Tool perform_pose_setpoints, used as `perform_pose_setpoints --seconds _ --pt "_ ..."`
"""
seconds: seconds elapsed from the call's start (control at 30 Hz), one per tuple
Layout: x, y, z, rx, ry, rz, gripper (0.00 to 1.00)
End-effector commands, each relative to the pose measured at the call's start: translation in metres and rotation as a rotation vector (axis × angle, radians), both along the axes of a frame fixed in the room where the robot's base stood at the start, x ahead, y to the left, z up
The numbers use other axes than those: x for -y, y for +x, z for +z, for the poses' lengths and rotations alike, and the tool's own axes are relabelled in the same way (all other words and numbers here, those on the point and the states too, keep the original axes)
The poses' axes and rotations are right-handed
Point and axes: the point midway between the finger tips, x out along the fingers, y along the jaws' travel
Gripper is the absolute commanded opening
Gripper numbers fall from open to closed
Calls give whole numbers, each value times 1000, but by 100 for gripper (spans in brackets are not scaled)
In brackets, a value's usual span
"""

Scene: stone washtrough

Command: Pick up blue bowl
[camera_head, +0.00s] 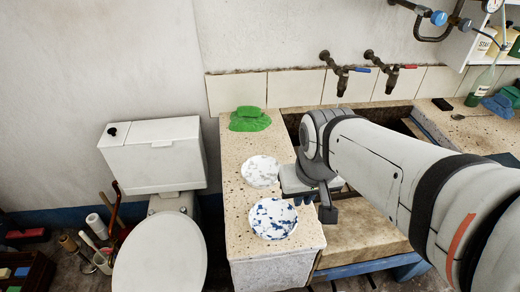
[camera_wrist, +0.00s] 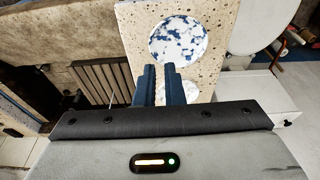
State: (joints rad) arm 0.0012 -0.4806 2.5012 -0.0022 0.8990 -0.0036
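The blue bowl (camera_head: 273,218) is white with blue blotches and stands upright near the front end of the speckled stone ledge. In the wrist view it shows beyond the fingertips as a round bowl (camera_wrist: 178,40), apart from them. My gripper (camera_head: 315,205) is to the right of the bowl, over the trough side, and partly hidden by my arm. In the wrist view the two dark blue fingers of my gripper (camera_wrist: 161,70) stand close together with a narrow gap and nothing between them.
A paler speckled bowl (camera_head: 261,170) stands just behind the blue one. A green cloth (camera_head: 249,119) lies at the ledge's back. A toilet (camera_head: 160,250) is left of the stone ledge (camera_head: 237,215). Two taps (camera_head: 341,77) project from the wall over the trough.

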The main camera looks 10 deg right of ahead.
Motion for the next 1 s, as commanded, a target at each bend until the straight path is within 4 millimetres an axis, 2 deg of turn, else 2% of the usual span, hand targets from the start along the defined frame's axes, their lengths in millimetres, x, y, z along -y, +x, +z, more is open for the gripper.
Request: perform_pose_setpoints --seconds 0.17,0.23,0.33,0.47,0.67,0.8,1.0 --pt "5 3 0 -9 17 -37 9" --pt "-4 8 -1 -24 37 -122 9" --pt "-4 20 -5 -65 86 -315 9" --pt "0 43 -16 -142 162 -691 9" --pt "9 78 -43 -269 238 -1332 9" --pt "18 99 -67 -349 246 -1775 9" --pt "28 119 -98 -425 209 -2273 9"
